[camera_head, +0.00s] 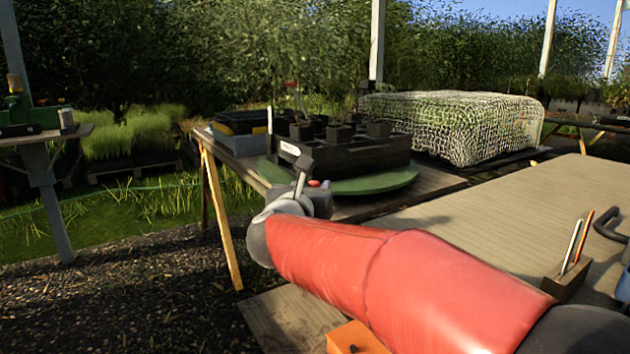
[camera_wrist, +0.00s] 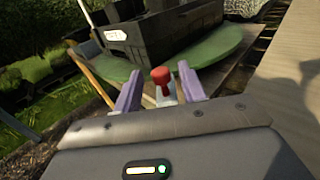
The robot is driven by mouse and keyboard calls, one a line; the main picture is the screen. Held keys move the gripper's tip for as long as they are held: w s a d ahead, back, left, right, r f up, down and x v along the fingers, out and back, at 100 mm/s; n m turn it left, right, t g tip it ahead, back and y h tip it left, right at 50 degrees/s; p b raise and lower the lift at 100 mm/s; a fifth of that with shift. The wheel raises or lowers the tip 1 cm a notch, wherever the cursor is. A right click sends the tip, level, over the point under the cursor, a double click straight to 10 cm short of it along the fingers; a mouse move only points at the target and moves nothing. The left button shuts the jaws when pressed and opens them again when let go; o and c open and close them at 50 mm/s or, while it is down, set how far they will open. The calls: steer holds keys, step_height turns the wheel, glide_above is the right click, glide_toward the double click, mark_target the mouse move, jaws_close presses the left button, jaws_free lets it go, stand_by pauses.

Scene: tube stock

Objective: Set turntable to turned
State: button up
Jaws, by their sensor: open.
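The turntable is a round green disc (camera_head: 372,184) on a wooden table, with a black crate (camera_head: 352,158) of small dark pots standing on it. In the head view my arm hides part of the gripper.
A grey-blue box with black trays (camera_head: 240,138) stands at the table's left. A netted block (camera_head: 455,125) stands behind. A broad wooden bench top (camera_head: 500,215) lies at right, with a pen holder (camera_head: 566,282) near its front. Gravel ground (camera_head: 130,290) at left is open.

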steer(key=shift+w+d, duration=0.25)
steer(key=shift+w, duration=1)
jaws_close()
